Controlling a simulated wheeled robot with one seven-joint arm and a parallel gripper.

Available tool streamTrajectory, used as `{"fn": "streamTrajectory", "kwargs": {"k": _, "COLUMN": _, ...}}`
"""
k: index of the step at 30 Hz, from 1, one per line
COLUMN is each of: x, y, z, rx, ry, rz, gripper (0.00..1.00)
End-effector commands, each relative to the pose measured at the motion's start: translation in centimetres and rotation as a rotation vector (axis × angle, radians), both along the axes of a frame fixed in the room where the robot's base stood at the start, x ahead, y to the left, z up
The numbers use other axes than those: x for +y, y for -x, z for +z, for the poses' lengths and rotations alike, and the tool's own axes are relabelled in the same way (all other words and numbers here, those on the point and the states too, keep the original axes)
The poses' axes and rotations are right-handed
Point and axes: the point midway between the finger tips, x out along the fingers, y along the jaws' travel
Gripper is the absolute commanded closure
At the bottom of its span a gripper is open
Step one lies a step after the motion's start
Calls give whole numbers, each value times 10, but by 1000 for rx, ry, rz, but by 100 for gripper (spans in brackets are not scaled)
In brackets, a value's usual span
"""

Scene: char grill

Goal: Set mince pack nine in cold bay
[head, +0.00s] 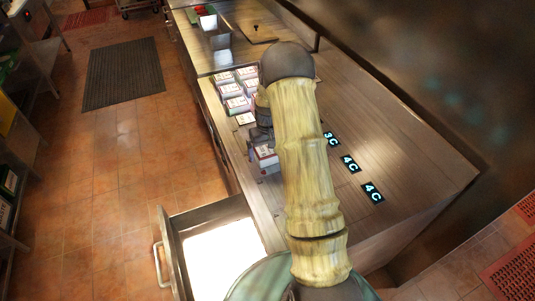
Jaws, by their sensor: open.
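Several small white-and-red packs (236,90) stand in a cluster on the steel counter, left of my arm. Another pack (266,157) stands apart, nearer to me, partly hidden by my arm; numbers on the packs are too small to read. My gripper (262,145) is open, just above or at this nearer pack; its fingertips are mostly hidden, and I cannot tell whether they touch it. An open drawer (172,243) with a bright white inside is at the lower left. Glowing temperature signs (349,163) line the counter right of my arm; I cannot tell which place is the cold bay.
The steel counter (400,150) is clear to the right, beyond the signs. A metal box (222,53) stands farther back. A dark mat (123,73) lies on the tiled floor, and shelving (14,160) runs along the left edge.

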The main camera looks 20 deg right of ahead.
Motion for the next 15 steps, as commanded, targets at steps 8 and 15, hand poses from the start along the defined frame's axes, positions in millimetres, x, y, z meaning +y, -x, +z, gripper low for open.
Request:
{"fn": "streamTrajectory", "kwargs": {"k": 8, "x": -3, "y": -1, "z": 51, "rx": -6, "ry": 1, "rz": -4, "gripper": 0}}
{"fn": "streamTrajectory", "kwargs": {"k": 15, "x": -2, "y": 0, "z": 91, "rx": -3, "ry": 1, "rz": -4, "gripper": 0}}
